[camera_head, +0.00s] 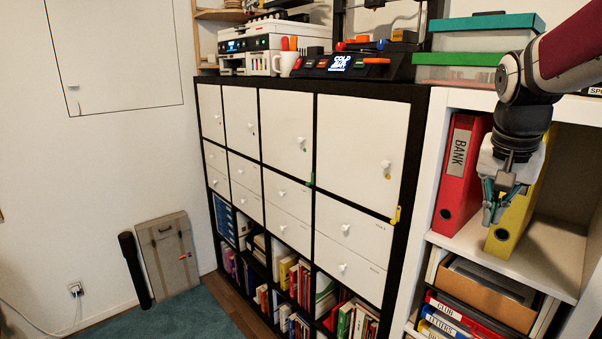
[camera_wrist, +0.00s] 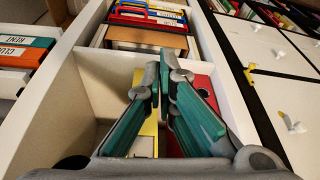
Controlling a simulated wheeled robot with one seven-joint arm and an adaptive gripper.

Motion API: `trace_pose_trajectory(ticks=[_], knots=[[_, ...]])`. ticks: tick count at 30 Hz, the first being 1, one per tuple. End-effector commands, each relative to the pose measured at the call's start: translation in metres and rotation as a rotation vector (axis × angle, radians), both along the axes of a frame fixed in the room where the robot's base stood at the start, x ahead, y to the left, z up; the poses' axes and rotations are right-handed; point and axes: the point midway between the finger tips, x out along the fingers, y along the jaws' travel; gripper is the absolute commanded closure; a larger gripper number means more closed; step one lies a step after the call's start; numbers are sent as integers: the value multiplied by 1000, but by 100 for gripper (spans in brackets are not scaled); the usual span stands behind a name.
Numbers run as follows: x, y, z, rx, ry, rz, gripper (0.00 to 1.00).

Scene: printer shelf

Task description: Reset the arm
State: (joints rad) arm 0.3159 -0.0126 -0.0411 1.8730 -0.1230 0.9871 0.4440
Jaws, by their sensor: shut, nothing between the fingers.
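My gripper (camera_head: 493,213) hangs from my arm at the right of the head view, pointing down, in front of the white shelf unit. Its teal-padded fingers are together at the tips, with nothing between them. In the wrist view the fingers (camera_wrist: 166,62) also meet over the shelf compartment. A yellow binder (camera_head: 508,228) stands just behind the gripper, partly hidden by it. A red binder (camera_head: 461,180) labelled BANK stands to its left. I cannot tell whether the gripper touches the yellow binder.
A black shelf unit (camera_head: 409,155) with white doors stands to the left. A printer (camera_head: 262,45), a white mug (camera_head: 286,64) and green-lidded boxes (camera_head: 485,41) sit on top. Below the binders is a brown box (camera_head: 489,294).

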Motion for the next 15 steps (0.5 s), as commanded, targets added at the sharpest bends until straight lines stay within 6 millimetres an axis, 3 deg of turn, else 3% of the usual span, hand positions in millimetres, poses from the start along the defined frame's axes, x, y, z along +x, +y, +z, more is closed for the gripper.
trace_pose_trajectory(ticks=[1,6,15], knots=[[-15,22,7,-3,-16,61,100],[-64,81,13,-18,-53,263,100],[-154,155,-8,-56,-117,595,100]])
